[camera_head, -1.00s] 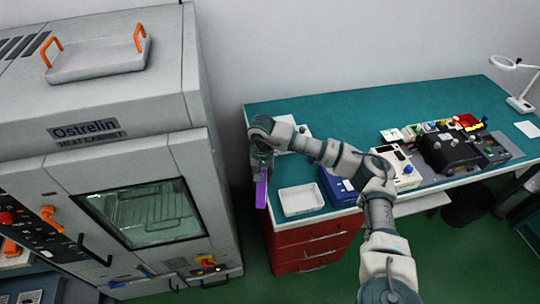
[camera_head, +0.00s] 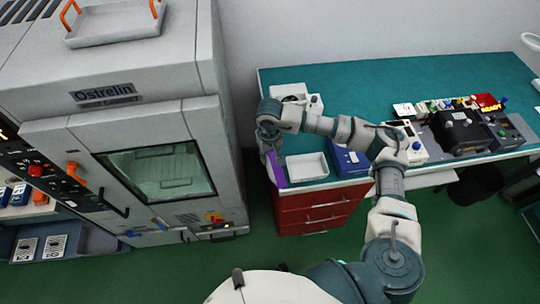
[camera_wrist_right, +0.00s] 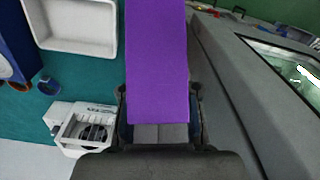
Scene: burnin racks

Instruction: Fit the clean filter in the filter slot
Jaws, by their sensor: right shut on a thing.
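My right gripper (camera_head: 272,148) is shut on a purple flat panel, which I take to be the clean filter (camera_head: 278,169). The panel hangs from it between the cabinet and the bench. In the right wrist view the purple filter (camera_wrist_right: 158,62) is long and flat and stretches away from the gripper (camera_wrist_right: 160,128), covering part of its fingers. The grey heat cabinet (camera_head: 120,120), labelled Ostrelin, stands to the left with its window door shut. I cannot make out the filter slot for certain. My left gripper is out of view.
A white tray (camera_head: 306,168) and a blue box (camera_head: 347,162) are on the green bench (camera_head: 345,85) close to the filter. A white device (camera_wrist_right: 84,130) with a round fan is on the bench. Red drawers (camera_head: 318,206) are below. The green floor (camera_head: 262,240) before the cabinet is clear.

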